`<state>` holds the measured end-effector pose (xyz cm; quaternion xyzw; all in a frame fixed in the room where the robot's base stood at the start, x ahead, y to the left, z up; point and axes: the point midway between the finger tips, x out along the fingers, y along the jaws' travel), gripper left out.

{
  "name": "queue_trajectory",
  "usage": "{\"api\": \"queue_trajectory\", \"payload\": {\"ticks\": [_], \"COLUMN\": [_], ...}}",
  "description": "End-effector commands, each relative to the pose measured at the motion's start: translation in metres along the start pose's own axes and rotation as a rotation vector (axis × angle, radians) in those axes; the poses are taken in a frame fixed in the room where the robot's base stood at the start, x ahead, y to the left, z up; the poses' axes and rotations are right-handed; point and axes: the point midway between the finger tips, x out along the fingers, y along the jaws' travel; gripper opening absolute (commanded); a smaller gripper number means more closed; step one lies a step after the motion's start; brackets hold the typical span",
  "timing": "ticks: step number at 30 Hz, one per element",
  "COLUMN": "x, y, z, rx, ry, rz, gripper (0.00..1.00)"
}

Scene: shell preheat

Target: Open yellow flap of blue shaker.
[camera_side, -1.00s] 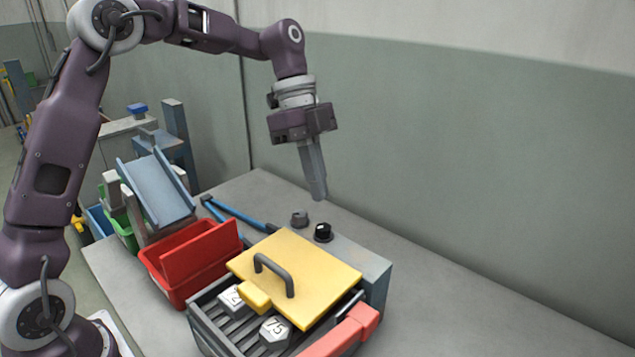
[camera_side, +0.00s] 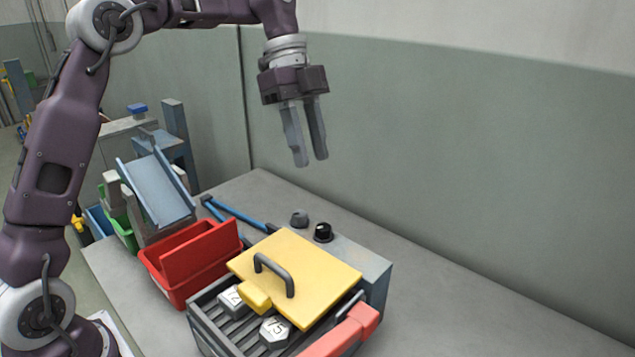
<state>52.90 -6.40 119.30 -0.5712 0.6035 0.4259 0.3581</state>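The yellow flap (camera_side: 315,269) lies flat over the back part of the blue-grey shaker (camera_side: 375,283). It has a dark arched handle (camera_side: 275,271) on top and a small yellow block (camera_side: 253,296) at its front left edge. The front part of the shaker is uncovered and shows a slatted bed with two numbered grey pieces; one reads 75 (camera_side: 275,331). My gripper (camera_side: 311,161) is in the air above and behind the flap, pointing down. Its two fingers are apart with nothing between them.
A red bin (camera_side: 190,262) stands left of the shaker, with a blue chute (camera_side: 158,190) behind it. A blue-handled tool (camera_side: 236,214) and two dark knobs (camera_side: 323,232) lie behind the flap. A red bar (camera_side: 347,331) is at the front right. The table at right is clear.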

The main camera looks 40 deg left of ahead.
Motion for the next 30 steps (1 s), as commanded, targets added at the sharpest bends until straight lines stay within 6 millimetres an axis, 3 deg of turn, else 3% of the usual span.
{"api": "queue_trajectory", "payload": {"ticks": [9,11,14,17,21,27,30], "x": [-0.008,-0.007,0.011,0.042,0.070,0.101,0.110], "y": [0.000,0.002,0.018,0.057,0.118,0.181,0.195], "z": [0.000,-0.001,-0.011,-0.019,-0.012,-0.002,0.000], "rx": [-0.001,0.006,0.094,0.344,0.867,1.483,1.606], "ry": [0.000,-0.008,-0.121,-0.374,-0.698,-0.866,-0.877], "rz": [0.001,0.000,-0.017,-0.076,-0.188,-0.288,-0.303], "gripper": [0.34,0.23,0.03,0.00,0.00,0.00,0.00]}}
